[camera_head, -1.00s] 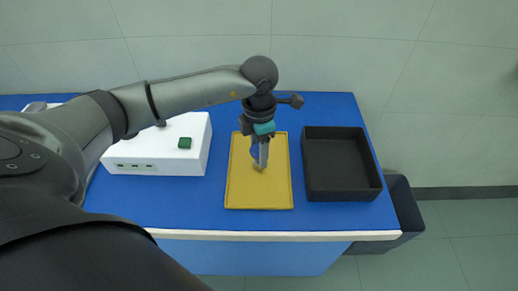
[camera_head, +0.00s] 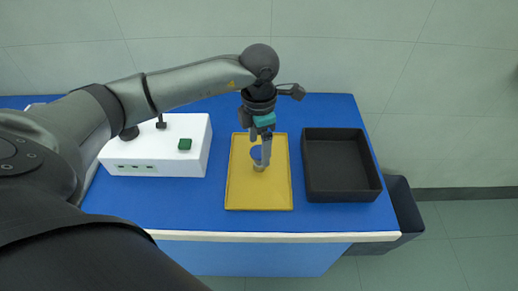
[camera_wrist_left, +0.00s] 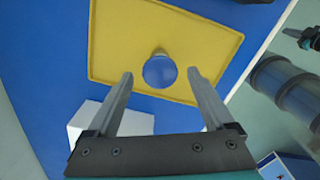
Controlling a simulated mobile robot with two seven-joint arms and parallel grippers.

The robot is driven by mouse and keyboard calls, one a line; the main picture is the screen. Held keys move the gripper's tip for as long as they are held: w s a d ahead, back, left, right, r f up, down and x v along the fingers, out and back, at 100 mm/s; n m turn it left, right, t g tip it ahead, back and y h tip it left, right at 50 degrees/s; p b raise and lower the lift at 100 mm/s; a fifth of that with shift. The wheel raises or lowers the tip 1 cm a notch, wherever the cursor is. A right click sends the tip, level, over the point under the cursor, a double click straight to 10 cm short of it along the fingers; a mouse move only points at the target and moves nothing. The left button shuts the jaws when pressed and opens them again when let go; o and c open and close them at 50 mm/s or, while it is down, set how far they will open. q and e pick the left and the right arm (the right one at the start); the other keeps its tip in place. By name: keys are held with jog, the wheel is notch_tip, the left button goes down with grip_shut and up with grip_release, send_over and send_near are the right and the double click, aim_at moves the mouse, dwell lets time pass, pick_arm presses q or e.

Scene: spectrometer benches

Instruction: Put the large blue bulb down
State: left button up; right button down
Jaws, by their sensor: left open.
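The large blue bulb (camera_wrist_left: 160,71) stands on the yellow tray (camera_wrist_left: 113,39), its round blue glass toward the wrist camera and its pale base beyond it. In the head view the bulb (camera_head: 256,153) is partly hidden behind a finger, near the middle of the tray (camera_head: 244,191). My left gripper (camera_head: 263,157) is above the tray. In the wrist view my left gripper (camera_wrist_left: 160,73) is open, with a finger on each side of the bulb and gaps between them. My right gripper is not in view.
An empty-looking black bin (camera_head: 340,168) stands right of the tray. A white instrument box (camera_head: 193,163) with a green button (camera_head: 185,144) stands to the left. The blue bench top (camera_head: 185,205) is clear in front of the box.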

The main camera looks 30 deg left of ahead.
aim_at(259, 151)
pick_arm(q)
notch_tip(259, 151, up, 10)
jog(key=shift+f+p, duration=0.25)
jog(key=shift+p, duration=0.1)
dwell(0.4)
